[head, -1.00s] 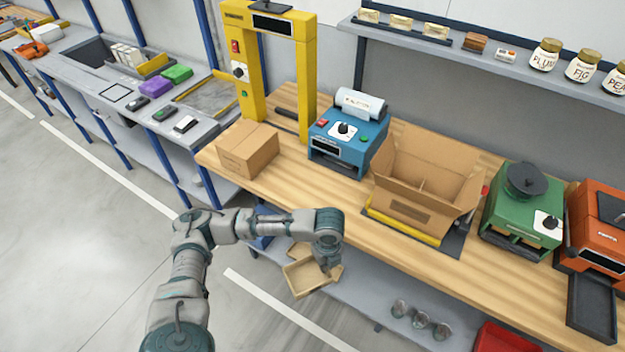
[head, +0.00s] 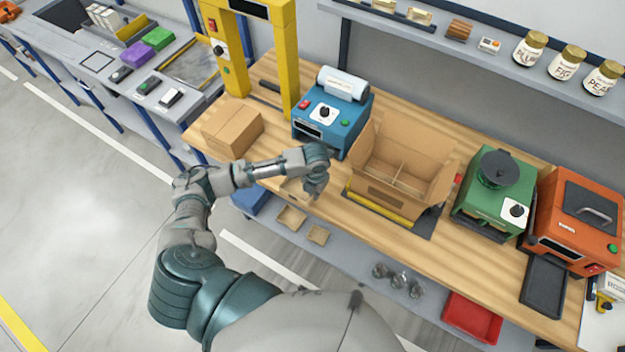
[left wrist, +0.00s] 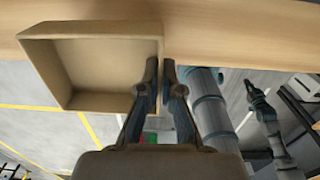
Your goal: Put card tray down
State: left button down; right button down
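The card tray (left wrist: 105,62) is a shallow, open, tan box, seen large in the left wrist view. My left gripper (left wrist: 160,68) is shut on its side wall, one finger on each side. In the head view the tray (head: 293,189) shows partly behind my left gripper (head: 316,192), at the front edge of the wooden bench (head: 330,212). I cannot tell whether it touches the bench. A dark, arm-like shape at the right of the left wrist view may be my right arm; its fingers are too small to read.
A closed carton (head: 232,130), a blue machine (head: 330,118) and an open divided carton (head: 402,170) stand on the bench. Two small tan trays (head: 290,218) lie on the lower shelf, near several glass items (head: 397,279).

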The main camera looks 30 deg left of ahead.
pick_arm(q)
jog(key=w+a, duration=0.2)
jog(key=w+a+f, duration=0.1)
jog(key=w+a, duration=0.1)
jog(key=w, duration=0.1)
jog(key=shift+w+a, duration=0.1)
jog(key=shift+a, duration=0.2)
jog(key=shift+f+p, duration=0.3)
jog(key=shift+d+f+p, duration=0.25)
jog(key=shift+f+p, duration=0.05)
jog(key=shift+f, duration=0.8)
jog(key=shift+d+f, duration=0.2)
jog(key=shift+f, duration=0.05)
jog(key=shift+d, duration=0.2)
jog(key=c, duration=1.3)
grip_release()
jog(key=shift+a+f, duration=0.1)
jog(key=shift+a, duration=0.15)
jog(key=shift+a+f, duration=0.1)
jog(key=shift+a, duration=0.2)
pick_arm(e)
jog(key=shift+w+a+r, duration=0.1)
jog(key=shift+a+r, duration=0.1)
jog(key=shift+r, duration=0.2)
jog(key=shift+w+a+r, duration=0.1)
jog(key=shift+a+r, duration=0.05)
jog(key=shift+r, duration=0.25)
jog(key=shift+a, duration=0.1)
